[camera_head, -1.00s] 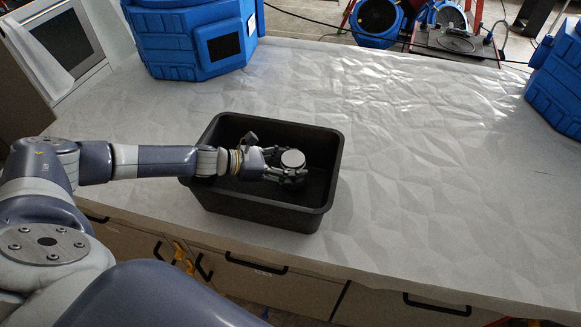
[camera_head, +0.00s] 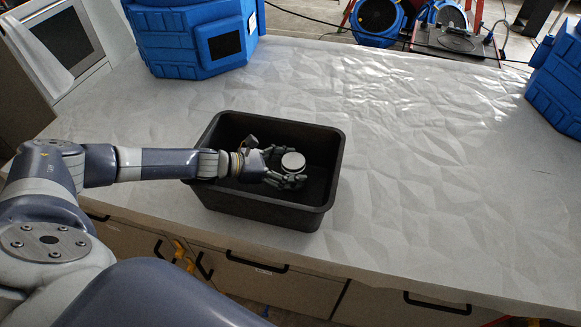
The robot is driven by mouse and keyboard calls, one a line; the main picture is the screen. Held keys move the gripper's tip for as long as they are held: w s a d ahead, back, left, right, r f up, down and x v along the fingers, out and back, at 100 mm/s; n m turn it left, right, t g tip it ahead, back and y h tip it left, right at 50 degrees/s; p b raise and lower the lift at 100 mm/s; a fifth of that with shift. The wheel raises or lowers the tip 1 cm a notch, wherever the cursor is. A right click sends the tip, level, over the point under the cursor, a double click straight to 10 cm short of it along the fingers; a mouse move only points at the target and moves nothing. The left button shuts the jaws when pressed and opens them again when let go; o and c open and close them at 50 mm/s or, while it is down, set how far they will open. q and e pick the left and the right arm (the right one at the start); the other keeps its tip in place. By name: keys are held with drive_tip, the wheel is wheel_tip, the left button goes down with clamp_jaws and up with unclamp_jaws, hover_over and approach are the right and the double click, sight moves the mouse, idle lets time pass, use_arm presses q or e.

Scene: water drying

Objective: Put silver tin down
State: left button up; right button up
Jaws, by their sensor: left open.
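The silver tin (camera_head: 293,161) is a small round can with a pale top. It is inside the black bin (camera_head: 270,212), right of the bin's middle. My left gripper (camera_head: 287,179) reaches into the bin from the left, with its open fingers around the tin's near and left sides. The tin's lower part is hidden by the fingers, so I cannot tell whether it rests on the bin floor. My right gripper is not in view.
The bin stands on a counter with a crumpled white cover (camera_head: 430,170). A blue machine (camera_head: 190,38) stands at the back left and another blue machine (camera_head: 556,85) at the right edge. The counter right of the bin is clear.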

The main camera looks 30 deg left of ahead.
use_arm(q)
drive_tip(key=shift+r, duration=0.25)
drive_tip(key=shift+s+a+f, duration=0.1)
drive_tip(key=shift+s+a, duration=0.15)
drive_tip(key=b+v, duration=0.2)
drive_tip(key=v, duration=0.3)
drive_tip(key=shift+s+a+b, duration=0.25)
drive_tip(key=shift+b, duration=0.15)
drive_tip(key=shift+s+a+r, duration=0.3)
drive_tip(key=shift+s+r, duration=0.1)
drive_tip(key=shift+r, duration=0.05)
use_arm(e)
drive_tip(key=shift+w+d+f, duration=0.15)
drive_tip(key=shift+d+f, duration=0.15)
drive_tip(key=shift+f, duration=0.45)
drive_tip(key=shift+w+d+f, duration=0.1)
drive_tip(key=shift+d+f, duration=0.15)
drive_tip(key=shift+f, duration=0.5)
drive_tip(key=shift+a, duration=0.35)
